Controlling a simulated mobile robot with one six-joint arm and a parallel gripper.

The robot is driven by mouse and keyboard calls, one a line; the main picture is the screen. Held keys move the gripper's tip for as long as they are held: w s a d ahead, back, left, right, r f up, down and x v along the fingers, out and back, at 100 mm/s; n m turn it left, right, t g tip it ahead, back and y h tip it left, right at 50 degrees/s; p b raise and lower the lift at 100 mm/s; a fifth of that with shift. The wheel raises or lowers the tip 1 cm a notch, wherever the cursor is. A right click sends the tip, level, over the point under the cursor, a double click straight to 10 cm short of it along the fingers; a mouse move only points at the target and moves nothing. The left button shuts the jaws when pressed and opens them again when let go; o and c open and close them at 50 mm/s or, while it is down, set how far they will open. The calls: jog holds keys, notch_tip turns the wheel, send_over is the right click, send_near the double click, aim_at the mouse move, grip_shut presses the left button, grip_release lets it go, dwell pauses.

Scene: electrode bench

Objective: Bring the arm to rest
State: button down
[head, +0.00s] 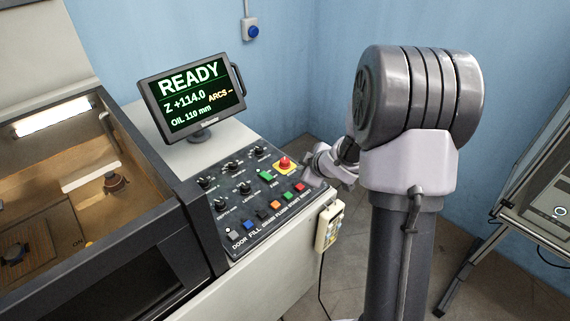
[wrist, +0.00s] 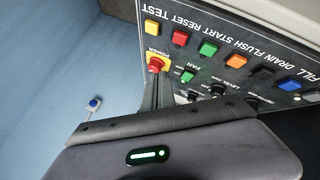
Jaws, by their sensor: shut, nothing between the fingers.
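My arm stands on the right in the head view, its big grey joint in front. My gripper (head: 311,177) is at the right edge of the control panel (head: 240,215), close to the red emergency-type button (head: 284,164) on its yellow plate. In the wrist view the fingers of my gripper (wrist: 157,88) are together and empty. Their tips lie just in front of the red button marked POWER (wrist: 156,63); whether they touch it I cannot tell.
The screen (head: 188,95) reads READY, Z +114.0, ARCS --, OIL 110 mm. An open lit tank (head: 60,180) is at the left. A yellowish pendant (head: 329,226) hangs on the bench side. A dark-framed stand (head: 530,190) is at the right, with floor between.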

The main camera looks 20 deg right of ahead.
jog(key=s+a+r+m+h+b, duration=0.3)
jog(key=s+r+m, duration=0.35)
jog(key=r, duration=0.35)
jog(key=s+a+m+g+y+b, duration=0.1)
jog(key=s+a+m+y, duration=0.1)
jog(key=s+a, duration=0.6)
jog(key=s+a+r+m+g+y+b, duration=0.1)
jog(key=s+a+m+g+y+b, duration=0.1)
jog(key=s+a+m, duration=0.3)
jog(key=s+a, duration=0.4)
jog(key=s, duration=0.6)
jog(key=shift+s+a+r+y, duration=0.2)
jog(key=shift+s+y, duration=0.15)
jog(key=shift+y, duration=0.05)
